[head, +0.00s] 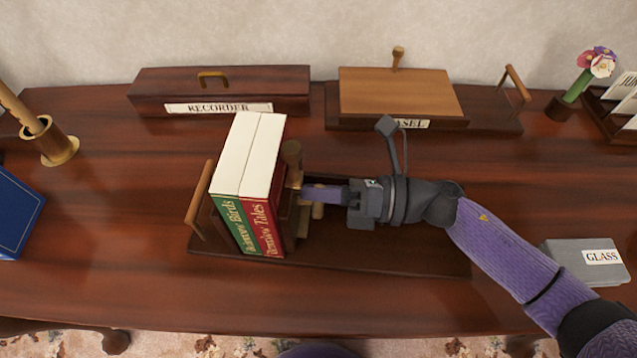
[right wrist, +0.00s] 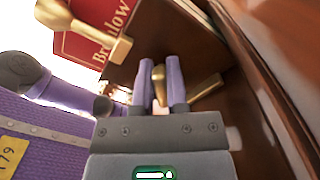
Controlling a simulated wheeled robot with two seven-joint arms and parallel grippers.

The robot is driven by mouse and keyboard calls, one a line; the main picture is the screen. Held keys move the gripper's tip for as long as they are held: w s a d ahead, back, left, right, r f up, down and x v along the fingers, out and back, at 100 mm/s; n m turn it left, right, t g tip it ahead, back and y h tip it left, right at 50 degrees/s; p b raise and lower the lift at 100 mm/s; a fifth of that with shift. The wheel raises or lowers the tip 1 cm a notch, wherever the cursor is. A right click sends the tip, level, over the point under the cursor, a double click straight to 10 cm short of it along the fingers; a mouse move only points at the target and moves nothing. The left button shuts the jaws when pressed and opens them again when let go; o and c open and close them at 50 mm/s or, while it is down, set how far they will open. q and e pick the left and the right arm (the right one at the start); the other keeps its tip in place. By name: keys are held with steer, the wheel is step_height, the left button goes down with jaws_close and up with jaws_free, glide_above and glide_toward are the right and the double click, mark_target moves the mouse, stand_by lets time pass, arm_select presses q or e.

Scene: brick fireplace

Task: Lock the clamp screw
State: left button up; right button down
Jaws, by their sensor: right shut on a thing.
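A green book (head: 235,222) and a red book (head: 266,226) stand upright side by side on a dark wooden base (head: 390,258). A dark wooden block is against their right side. A round wooden knob (head: 291,152) rises there, and brass-coloured parts (head: 317,211) stick out below it. My right gripper (head: 308,193) reaches in from the right. In the right wrist view its purple fingers (right wrist: 159,84) are shut on a small brass-coloured piece (right wrist: 158,73), seemingly the clamp screw's handle. The fingers partly hide it. I cannot tell whether the screw is locked.
A recorder case (head: 225,87) and a wooden-topped box (head: 395,92) stand at the back. The front tabletop is clear.

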steer(key=m+p, duration=0.2)
steer(key=m, duration=0.2)
steer(key=shift+w+f+m, duration=0.1)
steer(key=shift+m, duration=0.2)
steer(key=m, duration=0.1)
steer(key=m+p, duration=0.1)
steer(key=shift+f+m, duration=0.2)
steer(key=shift+m, duration=0.6)
steer(key=shift+f, duration=0.1)
steer(key=c, duration=0.6)
jaws_free()
steer(key=shift+c, duration=0.2)
